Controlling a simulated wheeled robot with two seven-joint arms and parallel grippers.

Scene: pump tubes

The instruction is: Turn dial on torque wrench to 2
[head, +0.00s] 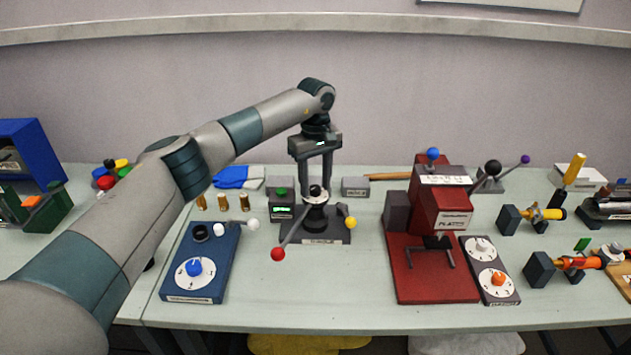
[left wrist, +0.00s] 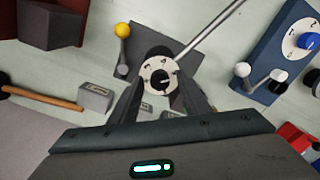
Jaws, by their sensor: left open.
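The torque wrench station (head: 335,238) stands at the middle of the bench on a dark base, with a red-balled lever to the left and a yellow ball to the right. A dark knob (head: 316,192) tops its post. In the left wrist view the station's white numbered dial (left wrist: 149,73) with a black centre knob shows from above; its exact setting is too small to read. My left gripper (head: 315,178) points down over the station. Its open fingers reach down at either side of the dial; I cannot tell whether they touch it. My right gripper is not in view.
A blue panel (head: 222,262) with a blue dial stands at the left. A red press (head: 432,282) and a grey panel with two dials (head: 491,270) stand at the right. The bench front is clear.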

